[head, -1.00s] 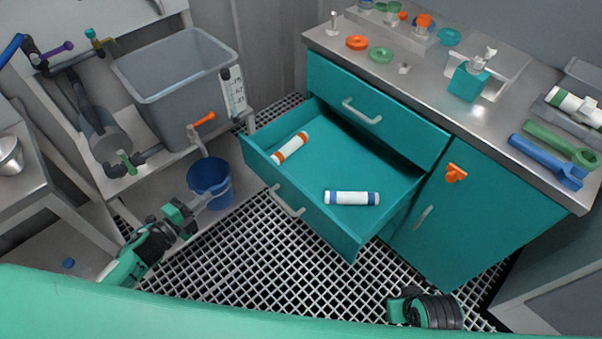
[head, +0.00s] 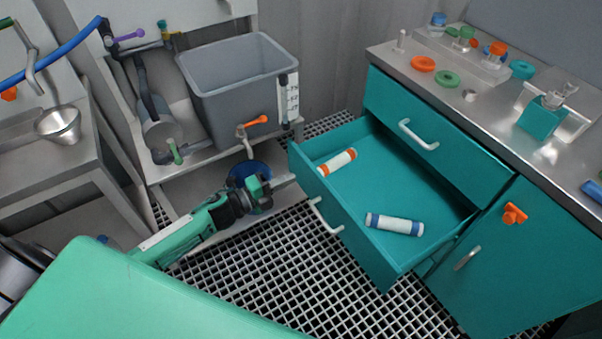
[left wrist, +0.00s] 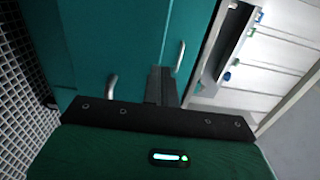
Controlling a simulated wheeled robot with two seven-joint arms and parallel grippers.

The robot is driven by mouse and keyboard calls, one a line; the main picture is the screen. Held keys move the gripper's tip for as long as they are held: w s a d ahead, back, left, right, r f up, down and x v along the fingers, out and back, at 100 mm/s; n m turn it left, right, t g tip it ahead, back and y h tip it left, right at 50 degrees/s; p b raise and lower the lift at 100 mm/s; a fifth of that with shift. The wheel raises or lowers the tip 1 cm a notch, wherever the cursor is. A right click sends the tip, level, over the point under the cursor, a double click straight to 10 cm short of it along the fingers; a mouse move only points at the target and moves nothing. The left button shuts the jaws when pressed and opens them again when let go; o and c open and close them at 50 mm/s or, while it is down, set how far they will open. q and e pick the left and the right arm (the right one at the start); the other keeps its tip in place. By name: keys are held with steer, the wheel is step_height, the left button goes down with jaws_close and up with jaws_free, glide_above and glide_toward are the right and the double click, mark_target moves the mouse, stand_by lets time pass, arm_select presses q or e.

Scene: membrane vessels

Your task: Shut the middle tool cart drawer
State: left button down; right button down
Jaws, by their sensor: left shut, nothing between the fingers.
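The middle drawer (head: 350,226) of the teal tool cart stands pulled out, with a pale handle (head: 326,216) on its front. Inside lie a white cylinder with orange bands (head: 337,163) and a white cylinder with blue bands (head: 394,224). My left gripper (head: 287,181) is shut and empty, its tips just left of the drawer front in the head view; contact cannot be told. In the left wrist view its dark fingers (left wrist: 160,86) point at teal panels with two pale handles. My right gripper is not in view.
The upper drawer (head: 430,140) is shut, and a cupboard door (head: 510,255) with an orange knob is at the right. Grated floor (head: 270,260) lies open before the cart.

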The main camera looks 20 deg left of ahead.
mark_target(311, 169)
arm_select(q)
steer(key=shift+x, duration=2.45)
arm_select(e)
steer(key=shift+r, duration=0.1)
arm_select(q)
steer(key=shift+d, duration=0.1)
